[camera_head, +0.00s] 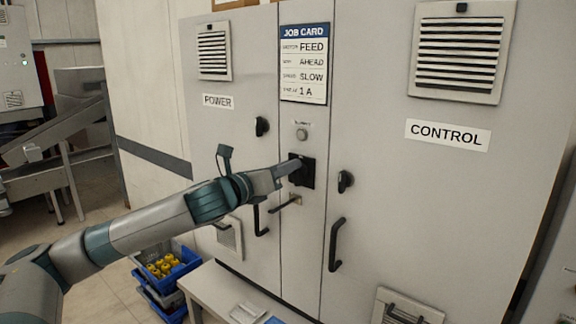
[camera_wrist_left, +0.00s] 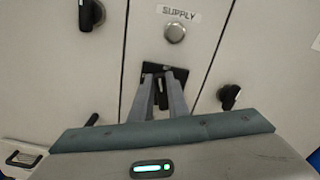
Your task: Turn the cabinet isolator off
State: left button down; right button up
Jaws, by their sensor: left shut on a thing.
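The cabinet isolator is a black square plate (camera_head: 307,176) with a black handle, on the narrow middle panel of the grey cabinet. In the head view my left gripper (camera_head: 296,163) reaches it and covers most of the handle. In the left wrist view the plate (camera_wrist_left: 152,69) sits below the SUPPLY lamp (camera_wrist_left: 175,33). There the two fingers of my left gripper (camera_wrist_left: 163,88) stand on either side of the dark handle (camera_wrist_left: 163,98) and are shut on it. The handle looks roughly upright, but the fingers partly hide it. My right gripper is not in view.
Black door knobs (camera_head: 262,127) (camera_head: 345,181) and pull handles (camera_head: 336,245) stick out on both sides. A job card (camera_head: 304,63) hangs above. A blue crate (camera_head: 143,262) with yellow items and a small table (camera_head: 208,289) stand below.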

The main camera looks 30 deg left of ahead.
pick_arm(q)
jog(key=n, duration=0.4)
jog(key=a+f+n, duration=0.1)
jog(key=n, duration=0.1)
jog(key=shift+a, duration=0.1)
jog(key=n, duration=0.4)
jog(key=shift+a+f, duration=0.2)
jog(key=shift+f, duration=0.15)
jog(key=shift+f+n+b, duration=0.2)
jog(key=shift+n, duration=0.75)
jog(key=shift+f+n+b, duration=0.15)
jog(key=shift+n, duration=0.8)
jog(key=c, duration=1.7)
grip_release()
jog(key=shift+a, duration=0.1)
